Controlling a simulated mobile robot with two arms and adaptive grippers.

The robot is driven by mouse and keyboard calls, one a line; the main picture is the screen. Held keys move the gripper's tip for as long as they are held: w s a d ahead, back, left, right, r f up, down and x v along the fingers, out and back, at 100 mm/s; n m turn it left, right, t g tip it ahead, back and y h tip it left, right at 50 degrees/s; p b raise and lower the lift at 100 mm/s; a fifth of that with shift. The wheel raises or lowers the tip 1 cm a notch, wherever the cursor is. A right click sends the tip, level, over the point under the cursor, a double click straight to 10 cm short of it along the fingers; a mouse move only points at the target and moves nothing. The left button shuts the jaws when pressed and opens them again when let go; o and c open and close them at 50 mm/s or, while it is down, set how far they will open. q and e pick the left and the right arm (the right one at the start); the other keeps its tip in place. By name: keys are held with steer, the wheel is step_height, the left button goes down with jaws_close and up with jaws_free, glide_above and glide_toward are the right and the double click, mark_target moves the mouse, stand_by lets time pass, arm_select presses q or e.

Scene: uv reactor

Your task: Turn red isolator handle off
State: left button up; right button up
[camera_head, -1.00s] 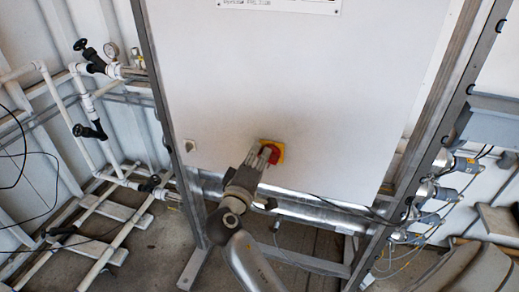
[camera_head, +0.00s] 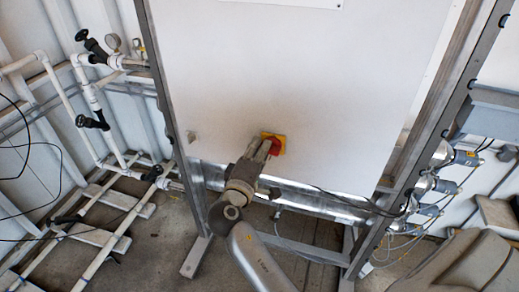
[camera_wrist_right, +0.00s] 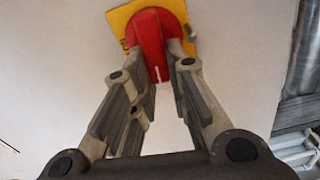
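The red isolator handle (camera_head: 274,146) sits on a yellow square plate (camera_head: 265,134) low on the front of the white cabinet. My right gripper (camera_head: 262,153) reaches it from below and left in the head view. In the right wrist view the red handle (camera_wrist_right: 156,50) lies between the two fingertips (camera_wrist_right: 157,58), which close in on its sides. The yellow plate (camera_wrist_right: 120,18) looks tilted behind it in that view. The fingers hide part of the handle in the head view. My left gripper is not in view.
The white cabinet (camera_head: 300,80) stands in a grey metal frame (camera_head: 434,130). White pipes with black valves (camera_head: 93,123) are at the left. A silver pipe (camera_head: 315,202) runs below the cabinet, with several sensor fittings (camera_head: 425,186) at the right.

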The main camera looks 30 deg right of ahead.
steer(key=o, duration=0.4)
